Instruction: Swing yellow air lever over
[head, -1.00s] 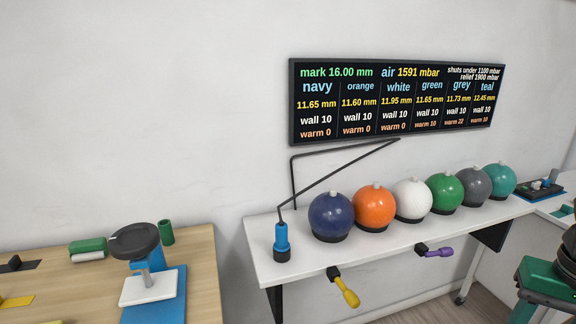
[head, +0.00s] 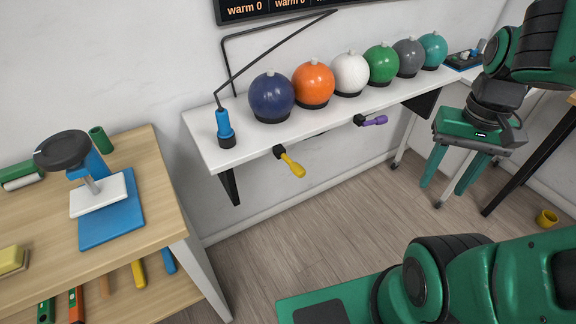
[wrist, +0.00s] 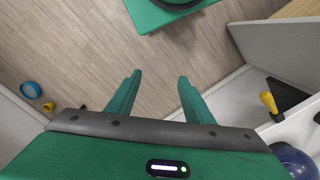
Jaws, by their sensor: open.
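The yellow air lever (head: 291,165) sticks out from a black pivot under the front edge of the white shelf, pointing down and to the right in the head view. It also shows at the right of the wrist view (wrist: 268,102). My green gripper (head: 453,172) hangs at the upper right of the head view, fingers down, well to the right of the lever and apart from it. In the wrist view my gripper (wrist: 155,85) has its two fingers spread with only floor between them.
The white shelf (head: 205,143) carries several coloured balls and a blue nozzle (head: 224,127) with a bent rod. A purple lever (head: 374,120) is on the same edge. A wooden bench (head: 160,160) stands left. A yellow ring (head: 547,218) lies on the floor. Floor before the shelf is clear.

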